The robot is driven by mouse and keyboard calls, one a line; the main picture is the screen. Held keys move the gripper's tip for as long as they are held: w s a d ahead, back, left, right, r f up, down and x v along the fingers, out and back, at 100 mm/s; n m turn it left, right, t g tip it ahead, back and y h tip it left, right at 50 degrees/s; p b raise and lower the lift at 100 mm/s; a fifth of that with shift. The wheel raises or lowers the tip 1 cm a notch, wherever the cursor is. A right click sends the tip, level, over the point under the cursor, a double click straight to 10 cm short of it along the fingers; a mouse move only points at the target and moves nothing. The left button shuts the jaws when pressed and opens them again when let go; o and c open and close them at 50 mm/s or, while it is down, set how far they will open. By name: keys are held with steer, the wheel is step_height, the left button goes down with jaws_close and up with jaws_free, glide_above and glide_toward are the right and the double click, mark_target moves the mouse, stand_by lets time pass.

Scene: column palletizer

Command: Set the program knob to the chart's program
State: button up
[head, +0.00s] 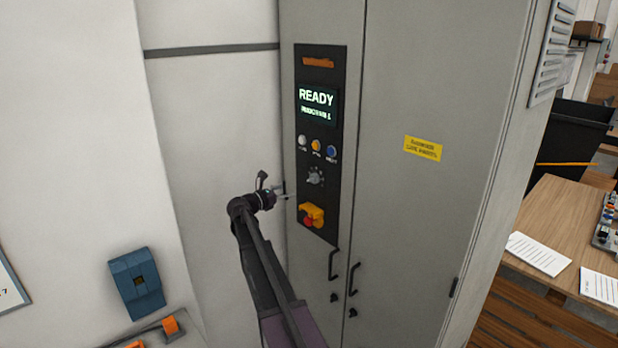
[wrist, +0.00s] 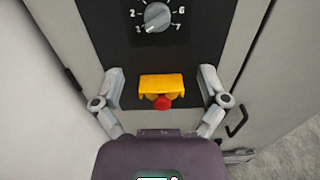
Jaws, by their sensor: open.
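The program knob (head: 315,178) is a grey dial on the black control panel (head: 320,120) of a tall grey cabinet. In the head view my gripper (head: 284,192) is left of the panel. No readable chart shows.
The screen (head: 317,104) reads READY with a program line below. White, orange and blue buttons (head: 316,145) sit above the knob. Door handles (head: 354,279) are below the panel. A sheet edge (head: 10,288) shows at far left. A wooden table (head: 560,215) with papers stands right.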

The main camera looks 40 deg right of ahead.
mark_target(310, 180)
steer(key=shift+w+a, duration=0.1)
steer(key=shift+a, duration=0.1)
steer(key=d, duration=0.9)
steer(key=w+d, duration=0.1)
steer(key=d, duration=0.3)
steer(key=shift+d, duration=0.2)
